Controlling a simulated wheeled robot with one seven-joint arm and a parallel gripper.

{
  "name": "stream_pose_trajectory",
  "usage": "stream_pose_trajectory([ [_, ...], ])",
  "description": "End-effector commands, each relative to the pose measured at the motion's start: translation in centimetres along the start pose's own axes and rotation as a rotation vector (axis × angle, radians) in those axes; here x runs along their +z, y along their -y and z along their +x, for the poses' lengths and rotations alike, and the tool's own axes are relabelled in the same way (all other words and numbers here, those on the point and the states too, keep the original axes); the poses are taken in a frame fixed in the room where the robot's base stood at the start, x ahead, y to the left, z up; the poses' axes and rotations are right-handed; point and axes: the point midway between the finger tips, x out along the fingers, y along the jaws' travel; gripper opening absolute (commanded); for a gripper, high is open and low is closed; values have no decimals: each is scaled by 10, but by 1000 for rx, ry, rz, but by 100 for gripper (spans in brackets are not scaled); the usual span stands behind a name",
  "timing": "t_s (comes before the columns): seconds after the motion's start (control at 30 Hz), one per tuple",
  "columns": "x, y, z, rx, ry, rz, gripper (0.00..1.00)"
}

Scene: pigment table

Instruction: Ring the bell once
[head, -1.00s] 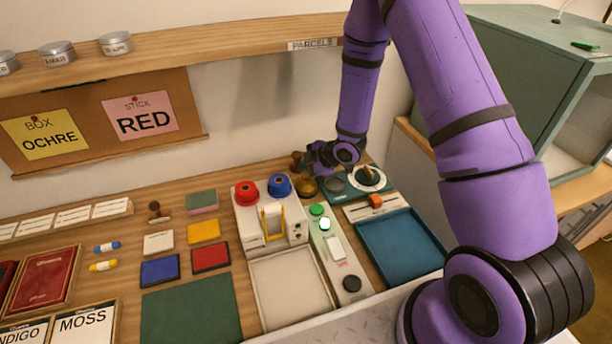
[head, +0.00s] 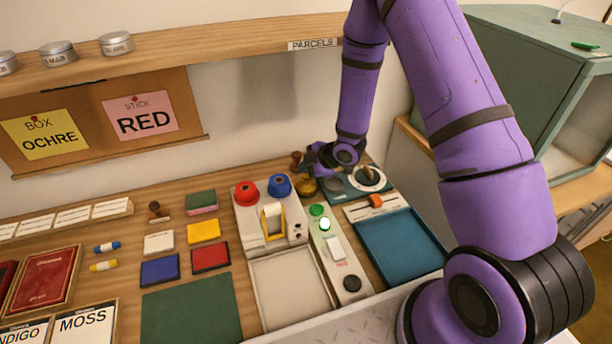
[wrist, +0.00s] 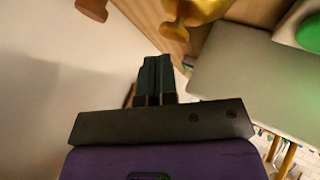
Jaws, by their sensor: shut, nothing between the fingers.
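The brass bell (head: 307,187) stands on the back part of the table, just right of the red and blue knobs. Its gold dome (wrist: 208,8) shows at the top edge of the wrist view, with an orange-brown knob on it. My gripper (head: 309,166) is close above and behind the bell in the head view, partly hiding it. In the wrist view my gripper (wrist: 155,62) has its two dark fingers together with nothing between them. A gap shows there between the fingertips and the bell; I cannot tell the exact height difference.
A brown-handled stamp (head: 296,160) stands just left of my gripper. A white box with red (head: 246,192) and blue (head: 279,185) knobs is left of the bell. A button panel (head: 338,254) lies in front, and a dial (head: 367,179) to the right. The shelf (head: 200,40) runs above.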

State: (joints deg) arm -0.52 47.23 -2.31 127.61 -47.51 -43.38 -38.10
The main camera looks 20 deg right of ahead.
Motion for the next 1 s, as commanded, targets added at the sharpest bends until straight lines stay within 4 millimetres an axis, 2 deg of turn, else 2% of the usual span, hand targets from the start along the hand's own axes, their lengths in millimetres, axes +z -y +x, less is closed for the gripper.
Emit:
stream_pose_trajectory([
  [1.0,5,5,7,-1,0,1,0],
])
